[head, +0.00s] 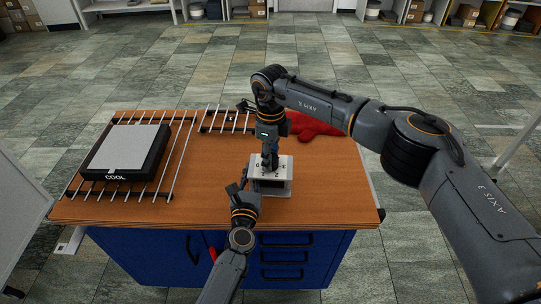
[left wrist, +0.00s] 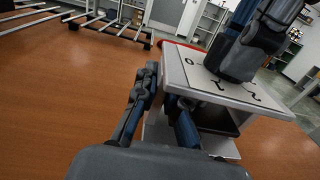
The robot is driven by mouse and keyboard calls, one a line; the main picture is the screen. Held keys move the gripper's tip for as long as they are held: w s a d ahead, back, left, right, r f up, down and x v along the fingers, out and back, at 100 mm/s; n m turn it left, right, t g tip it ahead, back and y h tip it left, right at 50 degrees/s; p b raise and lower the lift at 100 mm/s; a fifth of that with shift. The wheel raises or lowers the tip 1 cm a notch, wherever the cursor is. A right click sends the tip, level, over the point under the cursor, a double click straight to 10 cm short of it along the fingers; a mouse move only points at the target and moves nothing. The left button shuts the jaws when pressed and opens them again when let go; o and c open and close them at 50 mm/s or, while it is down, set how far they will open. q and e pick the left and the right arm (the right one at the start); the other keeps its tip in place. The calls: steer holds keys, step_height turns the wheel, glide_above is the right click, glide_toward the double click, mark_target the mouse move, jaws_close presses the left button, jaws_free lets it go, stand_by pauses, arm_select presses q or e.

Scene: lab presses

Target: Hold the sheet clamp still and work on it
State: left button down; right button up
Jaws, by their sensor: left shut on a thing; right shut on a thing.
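The sheet clamp (head: 286,166) is a small white unit with a marked top plate and a lower base. It stands upright near the front middle of the wooden bench. In the left wrist view its top plate (left wrist: 185,72) overhangs a dark gap. My left gripper (head: 245,184) is at its left side, shut on it; its fingers (left wrist: 166,105) show close up by the plate's edge. My right gripper (head: 270,160) points down from above, shut on a part at the middle of the top plate. Its fingers (left wrist: 236,68) hide that part.
A black box labelled COOL (head: 112,178) with a pale sheet (head: 128,147) on it sits on a wire rack (head: 178,165) at left. A smaller rack (head: 226,121) and a red cloth-like item (head: 315,127) lie at the back. The bench (head: 335,200) is bare at right.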

steer(key=n, duration=0.4)
steer(key=shift+n, duration=0.3)
steer(key=n, duration=0.4)
steer(key=shift+n, duration=0.3)
steer(key=n, duration=0.4)
steer(key=shift+n, duration=2.4)
steer(key=o, duration=1.2)
steer(key=shift+c, duration=0.2)
steer(key=shift+r, duration=0.1)
